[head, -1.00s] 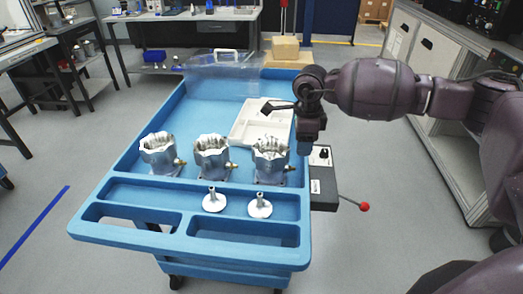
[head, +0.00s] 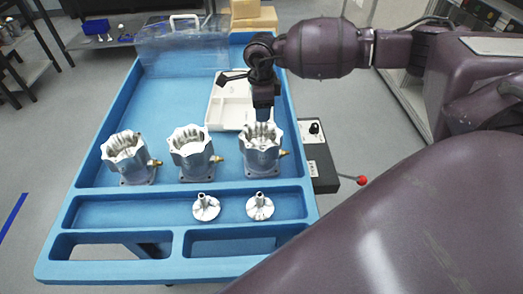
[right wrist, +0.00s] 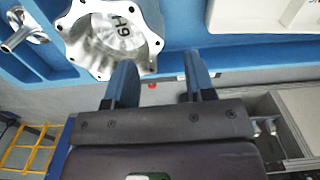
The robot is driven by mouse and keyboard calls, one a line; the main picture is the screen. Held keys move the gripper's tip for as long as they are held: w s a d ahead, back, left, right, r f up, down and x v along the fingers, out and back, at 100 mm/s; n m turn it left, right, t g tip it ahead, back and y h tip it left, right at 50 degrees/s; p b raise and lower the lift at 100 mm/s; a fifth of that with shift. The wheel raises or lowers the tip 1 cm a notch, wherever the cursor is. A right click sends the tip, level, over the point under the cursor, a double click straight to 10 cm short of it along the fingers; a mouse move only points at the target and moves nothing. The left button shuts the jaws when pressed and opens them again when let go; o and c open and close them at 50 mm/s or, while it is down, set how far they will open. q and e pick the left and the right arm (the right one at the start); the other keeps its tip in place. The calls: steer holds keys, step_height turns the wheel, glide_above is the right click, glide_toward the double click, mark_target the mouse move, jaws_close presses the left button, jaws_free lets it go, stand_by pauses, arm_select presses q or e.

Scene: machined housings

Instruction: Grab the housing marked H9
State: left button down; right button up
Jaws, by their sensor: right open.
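Three silver housings with scalloped rims stand upright in a row on the blue cart: left (head: 127,158), middle (head: 191,155) and right (head: 262,158). In the right wrist view the mark H9 shows inside the housing (right wrist: 88,40) at the upper left. Its place beside the cart's edge fits the right housing of the row. My right gripper (head: 263,114) is above the back rim of that right housing. In the wrist view its two fingers (right wrist: 159,68) are apart with nothing between them, one close to the housing's rim. My left gripper is not in view.
A white divided tray (head: 213,112) lies behind the right housing. Two silver impeller-like parts, left (head: 206,209) and right (head: 260,207), lie in the front compartment. A control box (head: 319,165) with a red-knobbed lever (head: 361,180) sits at the cart's right side. A clear cover (head: 180,50) stands at the back.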

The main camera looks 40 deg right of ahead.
mark_target(260, 126)
steer(key=shift+s+a+f, duration=0.1)
steer(key=shift+a+f, duration=0.1)
steer(key=shift+f, duration=1.4)
steer(key=shift+s+a+f, duration=0.1)
steer(key=shift+a+f, duration=0.05)
steer(key=shift+f, duration=1.4)
jaws_close()
steer(key=shift+r, duration=0.1)
